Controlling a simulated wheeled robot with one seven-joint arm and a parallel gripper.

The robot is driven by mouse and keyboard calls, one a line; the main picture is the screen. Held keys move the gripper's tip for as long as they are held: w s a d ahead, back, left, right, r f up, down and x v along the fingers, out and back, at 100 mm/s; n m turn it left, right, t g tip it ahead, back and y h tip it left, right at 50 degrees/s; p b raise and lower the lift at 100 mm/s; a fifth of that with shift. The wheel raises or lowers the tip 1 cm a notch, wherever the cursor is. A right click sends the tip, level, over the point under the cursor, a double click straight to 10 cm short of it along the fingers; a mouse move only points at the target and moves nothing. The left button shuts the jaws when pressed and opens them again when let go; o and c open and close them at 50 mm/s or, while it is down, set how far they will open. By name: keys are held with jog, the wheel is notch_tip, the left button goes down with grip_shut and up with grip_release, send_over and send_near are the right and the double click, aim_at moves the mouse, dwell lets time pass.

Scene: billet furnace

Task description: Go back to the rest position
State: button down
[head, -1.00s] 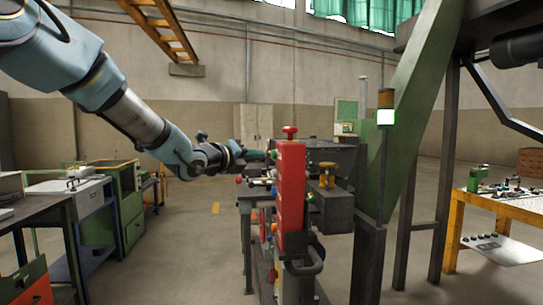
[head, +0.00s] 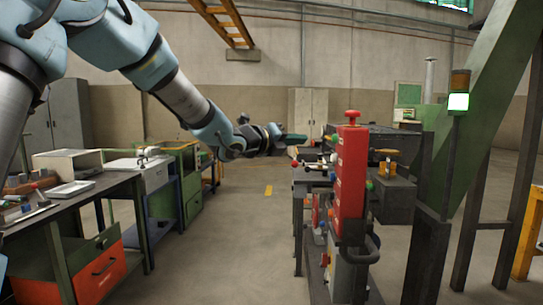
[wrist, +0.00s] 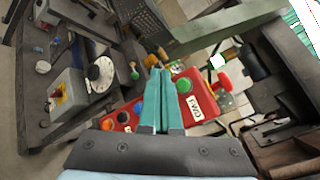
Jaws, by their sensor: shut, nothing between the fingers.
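My gripper (head: 296,138) is at the end of my outstretched arm in the head view, left of the top of a red control box (head: 351,172) and apart from it in that picture. In the wrist view my gripper (wrist: 160,72) shows two teal fingers closed together with nothing between them. Behind the fingers, the red control box (wrist: 196,103) shows coloured buttons and a label that looks like "FWD". No rest position is marked in either view.
A red mushroom button (head: 352,116) tops the control box. Dark machinery (head: 395,195) and a green slanted beam (head: 490,110) stand right. A workbench (head: 75,207) with red drawers stands left. The floor (head: 230,250) between is clear.

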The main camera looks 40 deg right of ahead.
jog(key=w+a+f+n+t+y, duration=0.3)
jog(key=w+a+f+n, duration=0.15)
jog(key=a+n, duration=0.2)
jog(key=w+a+f+n+t+y, duration=0.2)
jog(key=w+a+f+n+y, duration=0.15)
jog(key=w+a+n, duration=0.35)
jog(key=w+a+f+n+y, duration=0.15)
jog(key=a+f+n, duration=0.25)
jog(key=a, duration=0.5)
jog(key=w+a+f+n+y, duration=0.1)
jog(key=a+f+n+y, duration=0.25)
jog(key=a, duration=0.45)
jog(key=s+a+f+n+g+y, duration=0.1)
jog(key=s+a+f+n+y, duration=0.15)
jog(key=a+n, duration=0.4)
jog(key=s+a+f+n+y, duration=0.2)
jog(key=s+a+f+n, duration=0.15)
jog(key=a, duration=0.65)
jog(key=s+a+f+n+g+y, duration=0.1)
jog(key=s+a+f+n+g, duration=0.3)
jog(key=s+a+n, duration=0.5)
jog(key=shift+s+a+f+n, duration=0.2)
jog(key=shift+s+a+n, duration=0.15)
jog(key=shift+s+n, duration=0.65)
